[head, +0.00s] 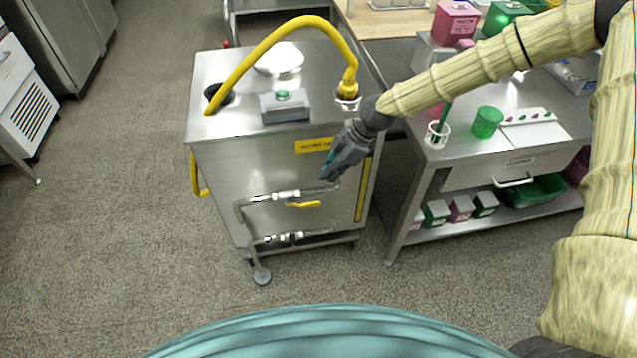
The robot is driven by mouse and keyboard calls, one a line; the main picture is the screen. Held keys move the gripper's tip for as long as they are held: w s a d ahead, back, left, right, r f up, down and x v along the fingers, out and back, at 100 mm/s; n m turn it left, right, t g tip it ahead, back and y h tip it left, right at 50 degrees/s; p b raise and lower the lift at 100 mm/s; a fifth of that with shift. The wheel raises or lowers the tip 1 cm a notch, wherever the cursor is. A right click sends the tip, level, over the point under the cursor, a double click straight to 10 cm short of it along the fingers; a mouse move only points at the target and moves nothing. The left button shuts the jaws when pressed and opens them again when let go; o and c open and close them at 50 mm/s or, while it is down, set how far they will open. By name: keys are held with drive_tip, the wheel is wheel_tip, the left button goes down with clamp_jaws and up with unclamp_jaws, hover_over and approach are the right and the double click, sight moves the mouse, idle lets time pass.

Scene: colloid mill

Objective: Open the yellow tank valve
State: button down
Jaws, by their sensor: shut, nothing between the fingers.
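The yellow tank valve (303,205) is a small yellow lever under the upper metal pipe on the front of a steel tank cabinet (220,170). The lever lies nearly level, along the pipe. My gripper (328,177) is shut and empty. In the picture it is just above and to the right of the lever, in front of the cabinet's front face. I cannot tell how far it is from the pipe in depth. It overlaps the pipe's right end.
A second pipe (285,238) runs below. A yellow hose (290,22) arches over the cabinet top, beside a grey box with a green button (284,106). A steel table (450,160) with cups stands to the right. Floor at left is clear.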

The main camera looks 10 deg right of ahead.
drive_tip(key=shift+d+v, duration=0.25)
drive_tip(key=shift+v, duration=1)
drive_tip(key=shift+f, duration=0.15)
drive_tip(key=s+a+f+m, duration=0.2)
drive_tip(key=s+f+m, duration=0.3)
drive_tip(key=s+f, duration=0.4)
drive_tip(key=s+a+f+m, duration=0.2)
drive_tip(key=s+f+m, duration=0.4)
drive_tip(key=s, duration=0.5)
drive_tip(key=s+d+f+m+h, duration=0.3)
drive_tip(key=s+d, duration=0.3)
drive_tip(key=s, duration=0.2)
drive_tip(key=s+d+f+m+h, duration=0.3)
drive_tip(key=s+d, duration=0.3)
drive_tip(key=s, duration=0.2)
drive_tip(key=shift+s+d+m, duration=0.2)
drive_tip(key=shift+s+m, duration=0.1)
drive_tip(key=shift+m, duration=0.6)
